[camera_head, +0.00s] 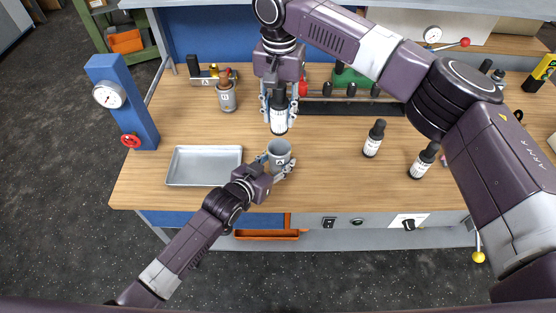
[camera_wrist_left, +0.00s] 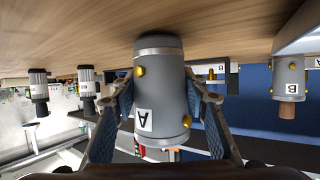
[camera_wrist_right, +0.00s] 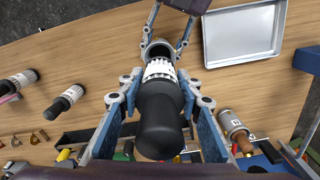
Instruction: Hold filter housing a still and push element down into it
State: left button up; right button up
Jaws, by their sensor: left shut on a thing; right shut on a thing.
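Filter housing A (camera_head: 279,158) is a grey open cup marked "A", standing upright on the wooden bench. My left gripper (camera_head: 278,166) is shut around its sides; the left wrist view shows both fingers against the housing (camera_wrist_left: 160,95). The element (camera_head: 279,120) is a black cylinder with a white, printed label band. My right gripper (camera_head: 279,105) is shut on it and holds it label end down. In the right wrist view the element's (camera_wrist_right: 160,110) lower end points at the housing's open mouth (camera_wrist_right: 155,48). The head view shows a gap between them; exact alignment is unclear.
An empty metal tray (camera_head: 204,166) lies left of the housing. Housing B (camera_head: 226,97) with a brown element stands behind it. Two more black elements (camera_head: 374,138) (camera_head: 423,160) stand at right. A dark rack (camera_head: 350,106) and a blue gauge post (camera_head: 122,103) border the bench.

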pick_arm(q)
jog(key=shift+f, duration=0.2)
dwell(0.9)
jog(key=o, duration=1.4)
jog(key=shift+f, duration=0.15)
jog(key=c, duration=1.1)
